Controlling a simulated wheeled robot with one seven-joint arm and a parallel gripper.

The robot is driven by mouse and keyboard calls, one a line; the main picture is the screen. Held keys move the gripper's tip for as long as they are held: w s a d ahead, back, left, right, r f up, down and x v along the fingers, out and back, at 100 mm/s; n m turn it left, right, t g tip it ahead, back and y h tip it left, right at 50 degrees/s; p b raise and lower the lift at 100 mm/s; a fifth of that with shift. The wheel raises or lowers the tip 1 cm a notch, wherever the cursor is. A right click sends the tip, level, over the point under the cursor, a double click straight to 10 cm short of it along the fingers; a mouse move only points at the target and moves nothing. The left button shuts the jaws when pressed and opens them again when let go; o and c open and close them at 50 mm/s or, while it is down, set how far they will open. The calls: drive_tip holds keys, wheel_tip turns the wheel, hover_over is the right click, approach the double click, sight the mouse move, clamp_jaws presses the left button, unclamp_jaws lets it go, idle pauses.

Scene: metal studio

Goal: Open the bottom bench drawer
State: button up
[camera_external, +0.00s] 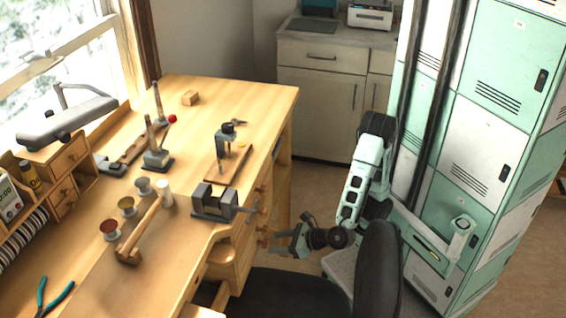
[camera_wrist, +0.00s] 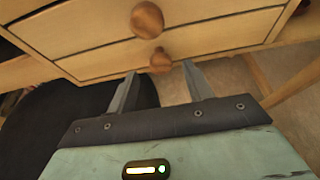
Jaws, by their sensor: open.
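The wooden bench (camera_external: 180,200) has a stack of drawers at its right side, partly hidden by its top in the external view. In the wrist view, the lowest visible drawer front (camera_wrist: 225,52) has a round wooden knob (camera_wrist: 161,61). A second knob (camera_wrist: 147,20) is on the drawer above. Both drawers look shut. My gripper (camera_wrist: 159,70) is open, its two fingers pointing at the drawer fronts. The lower knob appears between the fingertips; I cannot tell whether they touch it. My gripper (camera_external: 272,240) is beside the drawer stack in the external view.
A dark chair (camera_external: 378,270) stands close to my arm, and its seat (camera_wrist: 75,125) lies below the drawers in the wrist view. Green and white lockers (camera_external: 480,140) stand at the right. A vise (camera_external: 213,203) sits on the bench edge. Open floor lies toward the back cabinet (camera_external: 320,90).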

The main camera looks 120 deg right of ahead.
drive_tip(key=b+x, duration=0.1)
drive_tip(key=x, duration=0.2)
drive_tip(key=shift+w+d+f, duration=0.15)
clamp_jaws()
drive_tip(key=s+a+p, duration=0.5)
drive_tip(key=s+a, duration=1.4)
drive_tip(key=shift+s+a, duration=0.35)
drive_tip(key=shift+s, duration=0.05)
unclamp_jaws()
